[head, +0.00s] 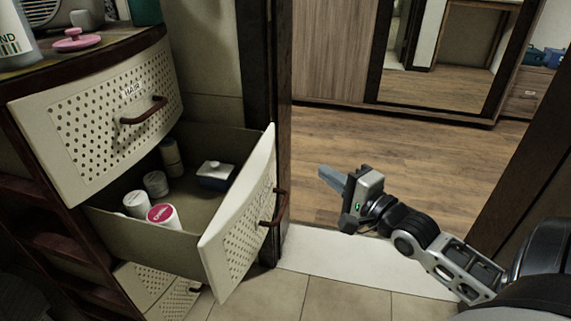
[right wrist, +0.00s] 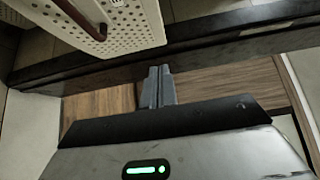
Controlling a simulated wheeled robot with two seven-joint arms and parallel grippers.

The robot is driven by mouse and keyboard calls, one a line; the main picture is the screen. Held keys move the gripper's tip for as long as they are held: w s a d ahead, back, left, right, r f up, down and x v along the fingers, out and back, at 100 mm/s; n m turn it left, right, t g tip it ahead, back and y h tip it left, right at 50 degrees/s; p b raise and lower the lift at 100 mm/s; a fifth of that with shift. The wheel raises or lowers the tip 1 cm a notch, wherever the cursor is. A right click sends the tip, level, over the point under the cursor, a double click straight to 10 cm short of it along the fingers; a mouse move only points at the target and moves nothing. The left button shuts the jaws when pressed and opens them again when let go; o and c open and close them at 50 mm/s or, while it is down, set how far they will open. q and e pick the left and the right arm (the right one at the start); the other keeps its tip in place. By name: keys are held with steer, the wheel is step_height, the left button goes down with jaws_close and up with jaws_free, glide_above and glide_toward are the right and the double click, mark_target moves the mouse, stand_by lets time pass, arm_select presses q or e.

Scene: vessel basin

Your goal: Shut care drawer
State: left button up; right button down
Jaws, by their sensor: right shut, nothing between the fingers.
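The open drawer (head: 240,222) is pulled well out of the cabinet in the head view. Its cream perforated front has a dark reddish handle (head: 274,208). Any label on this front cannot be read; the drawer above it (head: 100,115) is marked HAIR. My right gripper (head: 328,176) is shut and empty, to the right of the open drawer's front and apart from it. In the right wrist view the shut fingers (right wrist: 157,88) point toward a dark door frame edge, with a perforated drawer front (right wrist: 130,25) and handle (right wrist: 92,22) at the upper left. My left gripper is not in view.
The open drawer holds several jars and a blue-and-white box (head: 215,175). A dark door post (head: 278,90) stands right behind the drawer front. Another perforated front (head: 160,290) is below. The doorway floor (head: 420,150) around my right gripper is clear.

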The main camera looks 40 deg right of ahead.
steer(key=b, duration=0.2)
glide_toward(273, 149)
steer(key=w+d, duration=0.3)
steer(key=w, duration=0.1)
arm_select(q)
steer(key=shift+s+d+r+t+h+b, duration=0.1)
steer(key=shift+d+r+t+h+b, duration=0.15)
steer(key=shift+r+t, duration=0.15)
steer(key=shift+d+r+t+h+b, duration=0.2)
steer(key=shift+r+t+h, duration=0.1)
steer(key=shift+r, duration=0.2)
arm_select(e)
steer(key=shift+w+a+f, duration=0.1)
steer(key=shift+w+a, duration=0.45)
steer(key=shift+a, duration=0.2)
steer(key=shift+w+a+f, duration=0.15)
steer(key=shift+w+a, duration=0.45)
steer(key=shift+a, duration=0.15)
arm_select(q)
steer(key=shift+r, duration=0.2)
